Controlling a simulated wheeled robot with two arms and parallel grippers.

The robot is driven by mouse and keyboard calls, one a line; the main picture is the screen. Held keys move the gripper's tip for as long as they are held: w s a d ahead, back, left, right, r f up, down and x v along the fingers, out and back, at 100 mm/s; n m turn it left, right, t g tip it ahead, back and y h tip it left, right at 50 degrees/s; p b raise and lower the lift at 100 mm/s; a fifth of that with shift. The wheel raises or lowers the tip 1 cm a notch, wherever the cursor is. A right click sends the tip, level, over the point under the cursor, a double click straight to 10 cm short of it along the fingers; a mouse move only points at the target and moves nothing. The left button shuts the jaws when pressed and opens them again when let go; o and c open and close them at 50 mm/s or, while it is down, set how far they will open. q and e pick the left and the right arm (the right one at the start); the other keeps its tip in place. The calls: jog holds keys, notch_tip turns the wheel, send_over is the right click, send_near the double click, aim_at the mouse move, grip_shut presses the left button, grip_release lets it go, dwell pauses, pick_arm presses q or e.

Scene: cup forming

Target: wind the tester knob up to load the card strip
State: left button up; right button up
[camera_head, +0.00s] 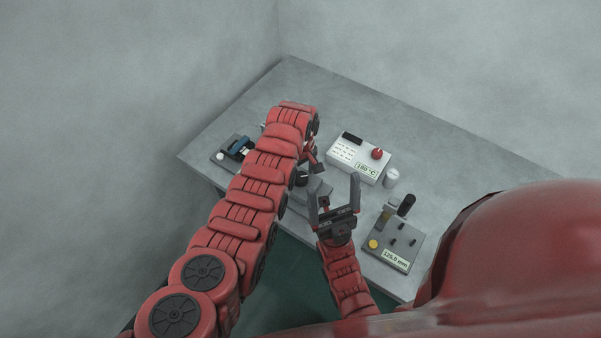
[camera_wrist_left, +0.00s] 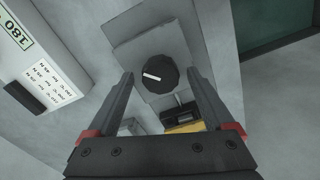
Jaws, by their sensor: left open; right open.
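The tester knob (camera_wrist_left: 157,75) is round and black with a white pointer line, on top of a grey block-shaped tester (camera_wrist_left: 135,42). In the head view the knob (camera_head: 302,177) shows beside my left arm, which hides part of the tester. My left gripper (camera_wrist_left: 161,74) is open, its fingers reaching to either side of the knob in the wrist picture; I cannot tell whether they touch it. A yellow-tan piece (camera_wrist_left: 185,128), perhaps the card strip, lies by a dark slot below the knob. My right gripper (camera_head: 334,197) is open and empty, pointing up near the table's front edge.
A white box (camera_head: 359,158) with a red knob and a 180 °C label stands behind, with a white cup (camera_head: 391,178) beside it. The table's back is clear.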

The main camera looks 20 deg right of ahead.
pick_arm(q)
jog(key=shift+c, duration=0.2)
grip_shut()
jog(key=shift+f+m+b, duration=0.25)
jog(key=shift+m+b, duration=1.05)
jog(key=shift+m, duration=0.1)
jog(key=shift+r+m+b, duration=0.15)
jog(key=shift+m+b, duration=1)
jog(key=shift+m, duration=0.45)
jog(key=shift+o, duration=0.2)
grip_release()
jog(key=shift+r, duration=0.1)
